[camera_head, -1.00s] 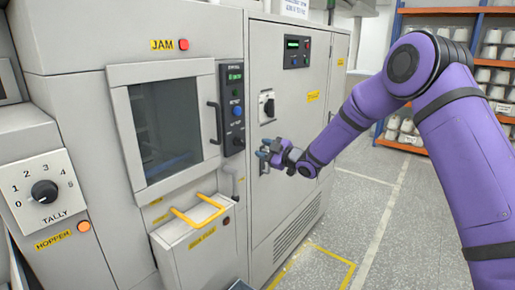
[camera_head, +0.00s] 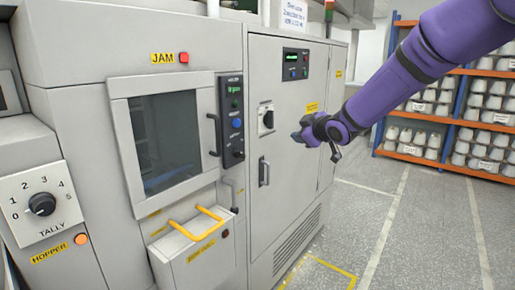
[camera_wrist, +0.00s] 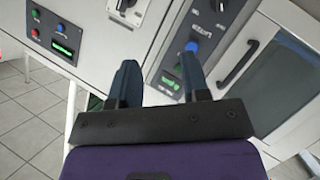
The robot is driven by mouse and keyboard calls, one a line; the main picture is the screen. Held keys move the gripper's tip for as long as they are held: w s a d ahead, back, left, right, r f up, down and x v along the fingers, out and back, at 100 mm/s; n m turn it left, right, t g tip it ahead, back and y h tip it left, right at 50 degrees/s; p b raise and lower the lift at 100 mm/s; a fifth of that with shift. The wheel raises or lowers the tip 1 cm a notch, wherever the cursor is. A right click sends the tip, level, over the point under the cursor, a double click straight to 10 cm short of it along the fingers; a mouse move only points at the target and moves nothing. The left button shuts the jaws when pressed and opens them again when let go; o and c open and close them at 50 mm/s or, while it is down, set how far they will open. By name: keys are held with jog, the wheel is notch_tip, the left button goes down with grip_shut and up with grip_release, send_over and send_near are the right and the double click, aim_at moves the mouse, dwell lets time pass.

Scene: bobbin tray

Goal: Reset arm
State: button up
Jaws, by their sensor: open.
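My gripper (camera_head: 300,136) is at the end of my purple arm (camera_head: 410,75), in front of the grey cabinet door in the head view. In the wrist view my gripper (camera_wrist: 158,82) shows two dark fingers held apart with nothing between them. The rotary switch (camera_head: 267,118) on the cabinet is just left of the gripper in the head view, and the door handle (camera_head: 264,172) is below and left of it. The gripper appears clear of both.
The machine's window door (camera_head: 165,145) and its button panel (camera_head: 234,120) are to the left. A bin with a yellow handle (camera_head: 195,224) juts out below. Shelves of cones (camera_head: 460,120) stand at the back right. The floor (camera_head: 400,230) at the right is clear.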

jog(key=s+d+r+m+g+h, duration=0.1)
jog(key=s+d+r+m+h, duration=0.25)
jog(key=s+d, duration=0.45)
jog(key=s+d+r+m+g+h, duration=0.25)
jog(key=s+d+r+m, duration=0.2)
jog(key=s, duration=0.75)
jog(key=s+d+f+m+g, duration=0.2)
jog(key=s, duration=1)
jog(key=s+d+f+m+g, duration=0.2)
jog(key=s+m, duration=0.1)
jog(key=s, duration=1)
jog(key=shift+s+f, duration=0.25)
jog(key=shift+f, duration=0.1)
